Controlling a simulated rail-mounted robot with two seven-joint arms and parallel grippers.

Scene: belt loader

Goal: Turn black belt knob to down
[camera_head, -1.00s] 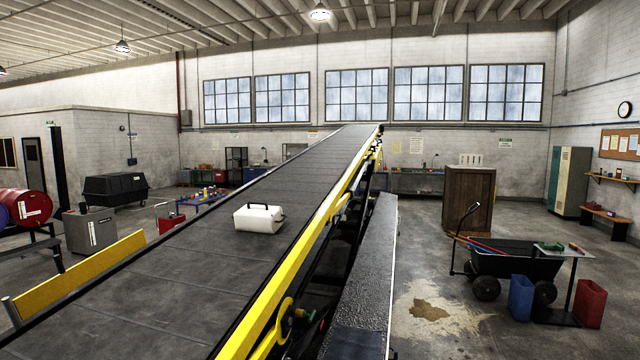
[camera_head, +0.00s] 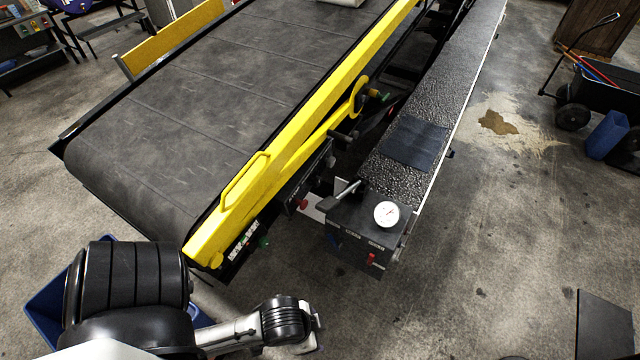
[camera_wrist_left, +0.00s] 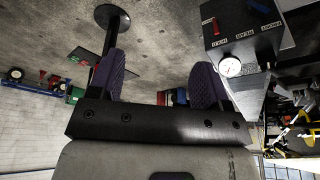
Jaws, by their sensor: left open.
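The belt loader's black conveyor belt (camera_head: 190,110) has a yellow side rail (camera_head: 290,115). Small controls sit along the rail's lower side, including a black knob-like part (camera_head: 345,136), a green knob (camera_head: 384,96) and a red button (camera_head: 303,204). I cannot tell for certain which one is the black belt knob or how it is turned. My left arm (camera_head: 285,322) is at the bottom, short of these controls; its fingers are not clear there. In the left wrist view my left gripper (camera_wrist_left: 158,82) is open and empty, fingers apart. My right gripper is not in view.
A dark control box (camera_head: 355,240) with a white gauge (camera_head: 386,214) and a red lever (camera_head: 371,259) stands at the near end of the textured walkway (camera_head: 440,105). A blue bin (camera_head: 50,300) is partly behind my arm.

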